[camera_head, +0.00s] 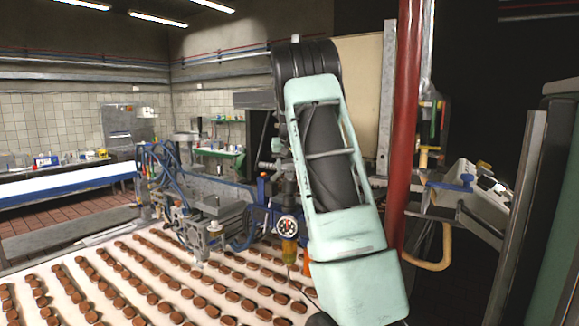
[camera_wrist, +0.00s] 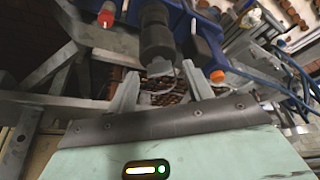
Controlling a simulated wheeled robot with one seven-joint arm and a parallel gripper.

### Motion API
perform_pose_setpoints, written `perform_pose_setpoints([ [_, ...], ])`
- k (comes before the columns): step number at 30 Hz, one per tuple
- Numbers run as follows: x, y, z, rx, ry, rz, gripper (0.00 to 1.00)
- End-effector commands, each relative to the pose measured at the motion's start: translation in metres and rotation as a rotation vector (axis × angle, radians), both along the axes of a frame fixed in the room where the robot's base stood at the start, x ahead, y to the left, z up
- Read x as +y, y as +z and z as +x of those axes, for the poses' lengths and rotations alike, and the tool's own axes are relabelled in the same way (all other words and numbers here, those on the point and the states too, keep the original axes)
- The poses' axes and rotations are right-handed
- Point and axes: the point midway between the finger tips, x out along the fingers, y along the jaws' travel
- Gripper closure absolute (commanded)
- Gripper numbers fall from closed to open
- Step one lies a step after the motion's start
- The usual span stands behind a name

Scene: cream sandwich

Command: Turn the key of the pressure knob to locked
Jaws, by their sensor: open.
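In the wrist view, a black ribbed cylinder (camera_wrist: 156,40) with a grey flat end piece (camera_wrist: 160,68) stands on a blue body (camera_wrist: 181,22). It may be the pressure knob with its key, but I cannot tell for sure, nor can I read the key's position. My gripper (camera_wrist: 162,88) is open, its two grey fingers apart, with the grey end piece just beyond the gap between them. I cannot tell whether they touch it. In the head view my mint-green arm hides the gripper. A round dial gauge (camera_head: 287,227) shows just left of the arm.
A conveyor (camera_head: 130,290) with rows of brown biscuits lies below. Blue-hosed machinery (camera_head: 190,205) stands left of my arm. A red post (camera_head: 407,120) and a tilted control panel (camera_head: 478,195) are on the right. A red knob (camera_wrist: 106,18) and an orange cap (camera_wrist: 217,77) flank the cylinder.

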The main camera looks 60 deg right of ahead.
Motion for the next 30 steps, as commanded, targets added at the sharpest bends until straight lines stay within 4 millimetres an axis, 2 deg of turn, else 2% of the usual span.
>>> perform_pose_setpoints([
  [9, -0.0008, -0.0028, 0.0005, 0.000, 0.000, 0.000, 0.49],
  [14, -0.0007, -0.0025, 0.0004, 0.000, 0.000, 0.000, 0.94],
  [21, -0.0001, -0.0026, 0.0015, 0.002, -0.036, 0.000, 0.94],
  [30, 0.0007, -0.0024, 0.0036, 0.002, -0.300, 0.000, 0.94],
])
